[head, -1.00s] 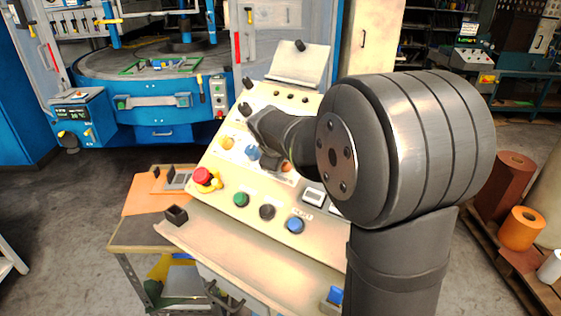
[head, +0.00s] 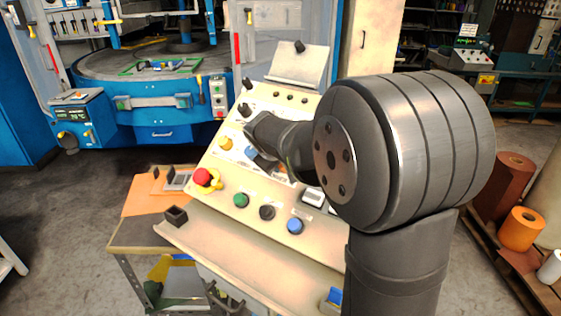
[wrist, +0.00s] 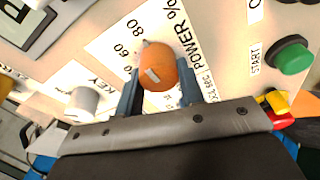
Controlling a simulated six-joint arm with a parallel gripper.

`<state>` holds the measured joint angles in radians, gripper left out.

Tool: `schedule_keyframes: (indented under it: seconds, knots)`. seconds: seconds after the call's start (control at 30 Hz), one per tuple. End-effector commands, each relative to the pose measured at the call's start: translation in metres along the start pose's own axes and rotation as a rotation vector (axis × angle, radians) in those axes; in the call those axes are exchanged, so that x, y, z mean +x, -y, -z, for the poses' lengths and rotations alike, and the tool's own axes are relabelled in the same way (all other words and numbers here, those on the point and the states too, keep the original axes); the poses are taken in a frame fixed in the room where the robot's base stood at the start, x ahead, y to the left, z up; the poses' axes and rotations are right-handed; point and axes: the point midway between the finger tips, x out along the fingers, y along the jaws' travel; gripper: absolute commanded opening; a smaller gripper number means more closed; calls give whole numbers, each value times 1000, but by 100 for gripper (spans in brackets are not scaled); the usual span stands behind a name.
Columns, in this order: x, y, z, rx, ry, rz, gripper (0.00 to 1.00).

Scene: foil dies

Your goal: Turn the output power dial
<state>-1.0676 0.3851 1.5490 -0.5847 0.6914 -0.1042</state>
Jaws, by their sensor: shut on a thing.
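The output power dial is an orange round knob (wrist: 160,70) with a pale mark on its face. It sits on a white printed scale with "POWER %" and the numbers 60 and 80 in the wrist view. My gripper (wrist: 159,92) has one blue finger on each side of the dial and is shut on it. In the head view my gripper (head: 262,160) is down at the sloped control panel (head: 222,165), and my wrist and arm hide most of the dial there.
A green START button (wrist: 292,56) and a grey key knob (wrist: 84,100) flank the dial. A red emergency button (head: 202,175), a green button (head: 241,200), a black button (head: 267,212) and a blue button (head: 295,226) line the panel's lower part.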

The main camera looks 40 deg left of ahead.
Motion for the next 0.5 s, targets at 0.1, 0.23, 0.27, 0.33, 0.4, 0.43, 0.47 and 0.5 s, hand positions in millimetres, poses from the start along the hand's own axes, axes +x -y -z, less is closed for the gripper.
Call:
schedule_keyframes:
  seconds: [0.1, 0.23, 0.27, 0.33, 0.4, 0.43, 0.47, 0.5]
  knots:
    - [0, 0, 0, 2, 1, 0, 12]
    - [0, 0, 0, 1, 1, 0, 53]
    - [0, 0, 0, 1, 1, 0, 57]
    - [0, 0, 0, 1, 1, 0, 57]
    - [0, 0, 0, 1, 0, 0, 57]
    - [0, 0, 0, 1, 0, 0, 57]
    - [0, 0, 0, 0, 0, 0, 57]
    - [0, 0, 0, 0, 0, 0, 57]
